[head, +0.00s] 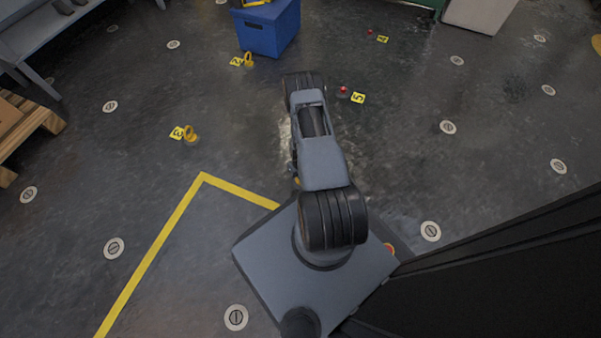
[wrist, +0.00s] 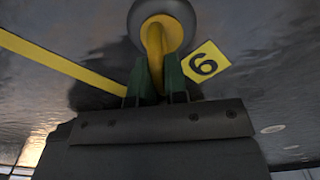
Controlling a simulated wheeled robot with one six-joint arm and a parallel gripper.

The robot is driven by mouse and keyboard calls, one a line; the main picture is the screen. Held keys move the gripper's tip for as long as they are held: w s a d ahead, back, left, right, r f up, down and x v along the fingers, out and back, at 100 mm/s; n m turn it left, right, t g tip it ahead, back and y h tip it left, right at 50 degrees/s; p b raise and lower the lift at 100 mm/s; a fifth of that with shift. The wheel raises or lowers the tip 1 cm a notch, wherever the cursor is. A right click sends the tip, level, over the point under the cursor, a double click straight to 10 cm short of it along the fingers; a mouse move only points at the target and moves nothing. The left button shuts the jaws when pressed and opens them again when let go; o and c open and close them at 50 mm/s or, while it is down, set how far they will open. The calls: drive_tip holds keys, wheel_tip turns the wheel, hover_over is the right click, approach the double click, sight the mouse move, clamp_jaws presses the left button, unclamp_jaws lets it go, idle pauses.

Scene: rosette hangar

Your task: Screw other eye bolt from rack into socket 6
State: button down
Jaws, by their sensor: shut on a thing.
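My gripper (wrist: 155,88) is shut on a yellow eye bolt (wrist: 155,45) in the wrist view, its green fingers on either side of it. The eye bolt is directly over or at a pale round floor socket (wrist: 178,25) beside the yellow "6" tag (wrist: 205,62). I cannot tell whether its thread is in the socket. In the head view my arm hides the gripper and most of this spot. Other yellow eye bolts stand by tag 2 (head: 249,60) and tag 3 (head: 191,133).
A blue bin (head: 268,28) stands at the back. Red-topped spots lie near tag 5 (head: 358,98) and tag 4 (head: 382,39). A wooden pallet (head: 28,128) is at the left, a dark panel (head: 500,270) at the right. Yellow floor tape (head: 150,255) runs left of my base.

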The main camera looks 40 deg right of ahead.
drive_tip(key=shift+s+a+f, duration=0.15)
drive_tip(key=shift+s+a, duration=0.1)
drive_tip(key=shift+s, duration=0.05)
drive_tip(key=m, duration=0.3)
drive_tip(key=shift+m+p, duration=0.35)
drive_tip(key=shift+m, duration=0.15)
drive_tip(key=c, duration=1.5)
unclamp_jaws()
drive_tip(key=shift+w, duration=0.1)
drive_tip(key=o, duration=0.4)
drive_tip(key=shift+w+d, duration=0.1)
drive_tip(key=shift+d, duration=0.05)
